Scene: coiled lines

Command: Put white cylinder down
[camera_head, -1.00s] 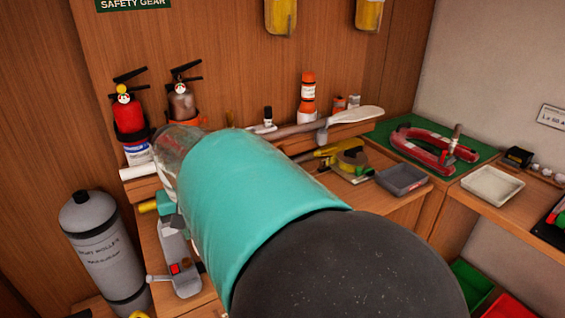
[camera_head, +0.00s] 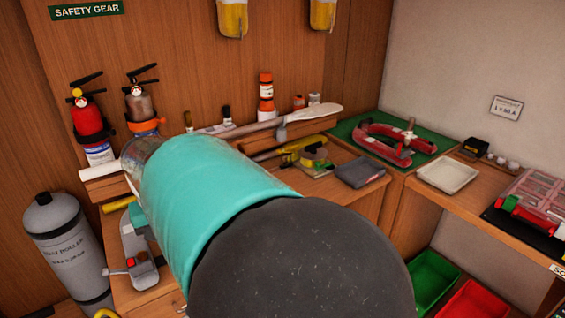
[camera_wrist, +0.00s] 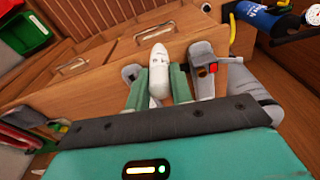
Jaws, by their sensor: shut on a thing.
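The white cylinder (camera_wrist: 160,75), round-ended with small dark print, is between the pale green fingers of my gripper (camera_wrist: 160,85) in the wrist view. My gripper is shut on it. The cylinder points away from the wrist, in front of a wooden drawer front (camera_wrist: 100,60). I cannot tell whether it touches anything besides the fingers. In the head view my large teal and black arm hides the gripper and the cylinder.
A grey device with a red button (camera_head: 138,262) lies on the left bench. A grey gas cylinder (camera_head: 68,250) stands left of it. Two extinguishers (camera_head: 88,120) stand behind.

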